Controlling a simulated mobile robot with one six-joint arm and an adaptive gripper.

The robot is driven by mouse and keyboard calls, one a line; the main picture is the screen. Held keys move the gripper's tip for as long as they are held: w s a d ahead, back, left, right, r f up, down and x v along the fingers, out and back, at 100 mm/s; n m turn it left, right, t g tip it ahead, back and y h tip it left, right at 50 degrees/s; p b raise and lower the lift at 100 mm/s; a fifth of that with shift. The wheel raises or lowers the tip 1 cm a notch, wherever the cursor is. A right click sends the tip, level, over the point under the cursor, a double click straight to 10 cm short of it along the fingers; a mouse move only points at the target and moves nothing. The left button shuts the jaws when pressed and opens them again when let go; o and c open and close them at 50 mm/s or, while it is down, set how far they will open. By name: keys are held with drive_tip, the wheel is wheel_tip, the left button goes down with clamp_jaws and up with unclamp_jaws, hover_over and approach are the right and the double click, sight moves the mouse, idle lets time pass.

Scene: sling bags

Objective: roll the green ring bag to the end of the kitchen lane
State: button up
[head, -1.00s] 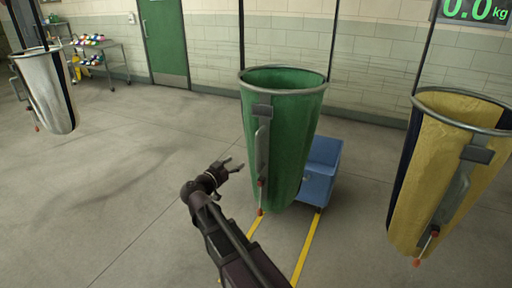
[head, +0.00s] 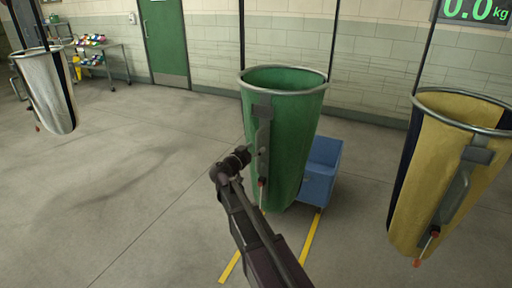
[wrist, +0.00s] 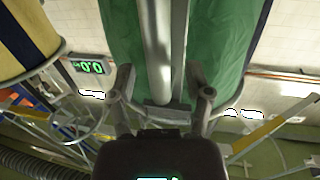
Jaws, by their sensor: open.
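The green ring bag (head: 285,130) hangs from its metal ring in the middle of the head view. A grey upright handle (head: 263,137) runs down its near side, with a red-tipped lever at the bottom. My gripper (head: 252,158) is at the lower part of this handle, partly hidden behind my wrist. In the wrist view my gripper (wrist: 163,85) is open, one finger on each side of the handle bar (wrist: 158,45), with the green cloth (wrist: 220,40) behind it. I cannot tell whether the fingers touch the bar.
A yellow and dark bag (head: 430,180) hangs at right, a white and dark bag (head: 48,90) at far left. The floor at left is clear.

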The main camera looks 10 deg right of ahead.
drive_tip(key=shift+x, duration=0.9)
clamp_jaws()
drive_tip(key=shift+w+a, duration=0.1)
drive_tip(key=shift+w, duration=0.05)
